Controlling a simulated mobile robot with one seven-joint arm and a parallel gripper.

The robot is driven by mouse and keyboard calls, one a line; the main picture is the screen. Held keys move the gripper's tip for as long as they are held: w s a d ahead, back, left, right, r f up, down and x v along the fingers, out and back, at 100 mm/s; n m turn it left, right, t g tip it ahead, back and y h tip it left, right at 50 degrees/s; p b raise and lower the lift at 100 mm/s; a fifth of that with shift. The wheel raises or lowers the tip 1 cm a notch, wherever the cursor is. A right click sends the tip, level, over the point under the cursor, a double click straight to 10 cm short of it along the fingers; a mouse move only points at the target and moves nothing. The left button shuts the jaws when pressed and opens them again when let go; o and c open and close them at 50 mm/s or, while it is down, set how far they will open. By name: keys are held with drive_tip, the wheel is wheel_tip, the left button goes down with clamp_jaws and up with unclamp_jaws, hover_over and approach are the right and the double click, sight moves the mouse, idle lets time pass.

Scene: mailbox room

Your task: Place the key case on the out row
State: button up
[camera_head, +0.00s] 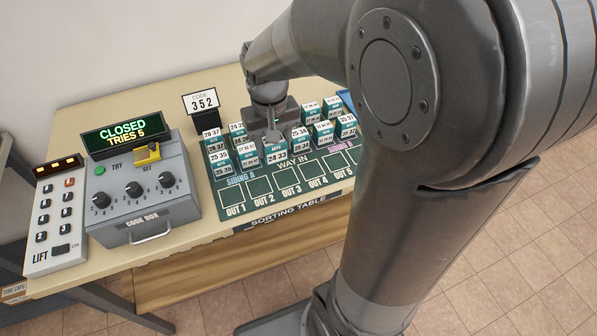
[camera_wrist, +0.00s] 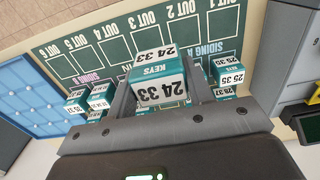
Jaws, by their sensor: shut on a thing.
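A teal and white key case marked 24 33 (camera_head: 276,153) is at the front middle of the cases on the green mat. In the wrist view the same case (camera_wrist: 160,78) sits between the two fingers of my gripper (camera_wrist: 163,88). My gripper (camera_head: 271,133) is shut on it from above; I cannot tell whether the case is clear of the mat. The out row (camera_head: 287,178) is a line of outlined squares along the mat's front edge, labelled OUT 1 onward. The visible out squares look empty. My arm hides the row's right end in the head view.
Several other key cases (camera_head: 222,158) stand close on both sides and behind, over Siding A and Siding B. A code box (camera_head: 145,190) reads CLOSED, TRIES 5. A code card (camera_head: 203,102) shows 352. A lift panel (camera_head: 57,215) is at far left. A blue partitioned tray (camera_wrist: 35,105) lies beside the mat.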

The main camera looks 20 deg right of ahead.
drive_tip(key=shift+s+a+f, duration=0.1)
drive_tip(key=shift+s+a, duration=0.45)
drive_tip(key=shift+s, duration=0.3)
drive_tip(key=w+a+f, duration=0.1)
drive_tip(key=a+f, duration=0.1)
drive_tip(key=a, duration=0.1)
drive_tip(key=w+a+f, duration=0.1)
drive_tip(key=a+f, duration=0.1)
drive_tip(key=a, duration=0.2)
drive_tip(key=w+a+f, duration=0.1)
drive_tip(key=a+f, duration=0.1)
drive_tip(key=a, duration=0.2)
drive_tip(key=shift+f, duration=0.4)
drive_tip(key=shift+a+f, duration=0.1)
drive_tip(key=shift+f, duration=2)
drive_tip(key=shift+f, duration=0.1)
drive_tip(key=o, duration=1)
drive_tip(key=shift+o, duration=0.2)
wheel_tip(320, 180, up, 12)
drive_tip(key=shift+r, duration=0.2)
